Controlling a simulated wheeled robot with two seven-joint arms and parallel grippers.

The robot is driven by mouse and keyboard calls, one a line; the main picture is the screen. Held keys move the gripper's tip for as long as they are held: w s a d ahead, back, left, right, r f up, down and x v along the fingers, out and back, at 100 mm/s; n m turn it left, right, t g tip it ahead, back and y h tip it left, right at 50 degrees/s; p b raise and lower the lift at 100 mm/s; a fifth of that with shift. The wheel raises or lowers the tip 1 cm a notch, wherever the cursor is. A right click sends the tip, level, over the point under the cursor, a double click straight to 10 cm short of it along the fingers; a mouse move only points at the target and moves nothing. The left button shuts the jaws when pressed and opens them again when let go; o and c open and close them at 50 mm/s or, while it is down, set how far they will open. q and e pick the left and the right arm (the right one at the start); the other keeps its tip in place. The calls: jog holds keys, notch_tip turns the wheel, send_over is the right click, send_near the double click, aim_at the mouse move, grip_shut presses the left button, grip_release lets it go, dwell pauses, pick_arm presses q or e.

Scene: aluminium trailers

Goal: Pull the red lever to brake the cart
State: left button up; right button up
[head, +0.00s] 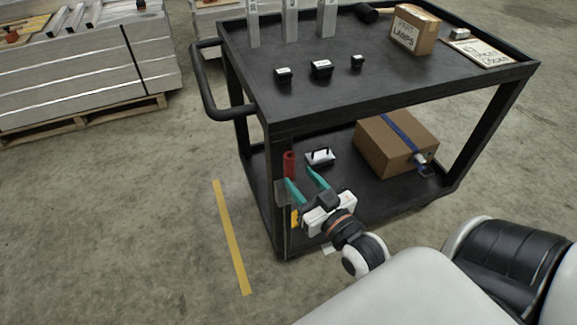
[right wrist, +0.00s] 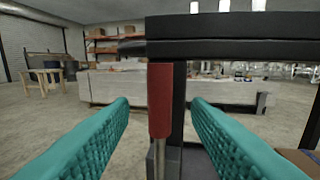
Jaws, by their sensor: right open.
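The red lever (head: 289,163) stands upright at the near left corner post of the black cart (head: 262,165). In the right wrist view the red lever (right wrist: 160,100) shows as a red grip on a metal rod, just in front of the dark post. My right gripper (head: 302,178) has teal fingers spread apart close to the lever. In the right wrist view the fingers (right wrist: 160,108) lie on either side of the lever, with gaps to it, and the lever appears beyond their tips. My left gripper is not in view.
The cart's top shelf holds small black boxes (head: 321,69), upright metal profiles (head: 290,20) and a carton marked lamps (head: 413,29). A larger carton (head: 396,142) sits on the lower shelf. A yellow floor line (head: 231,237) runs left of the cart over clear floor.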

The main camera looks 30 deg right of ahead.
aim_at(293, 170)
jog(key=w, duration=0.5)
jog(key=shift+w+d, duration=0.1)
jog(key=shift+w, duration=0.3)
jog(key=shift+c, duration=0.4)
grip_shut()
